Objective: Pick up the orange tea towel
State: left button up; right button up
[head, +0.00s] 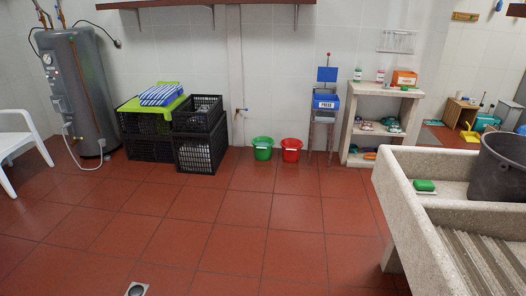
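I cannot make out an orange tea towel for certain. An orange block-like item (404,78) sits on top of the pale shelf unit (354,104) at the back right; it looks more like a box. A small orange patch (370,156) shows low in the same unit, too small to identify. A blue-and-white striped cloth-like item (161,94) lies over something lime green on the black crates. Neither of my grippers is in view.
The stone washboard sink (405,208) fills the right side, with a dark bucket (500,165) and a green item (424,185) on it. Black crates (201,150), green (262,149) and red (291,150) buckets line the wall. A white chair (20,139) stands left. The middle floor is clear.

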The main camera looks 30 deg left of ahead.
aim_at(366, 126)
jog(key=i+j+u, duration=0.25)
jog(key=i, duration=0.5)
jog(key=i+j+u, duration=0.2)
jog(key=i, duration=0.55)
jog(key=i+j+u, duration=0.25)
jog(key=i, duration=0.5)
jog(key=i+j+z, duration=0.25)
jog(key=i, duration=1.5)
jog(key=i+l+z, duration=0.35)
jog(key=i, duration=0.15)
jog(key=i+z, duration=0.35)
jog(key=i, duration=0.15)
jog(key=i+z, duration=0.3)
jog(key=i, duration=0.2)
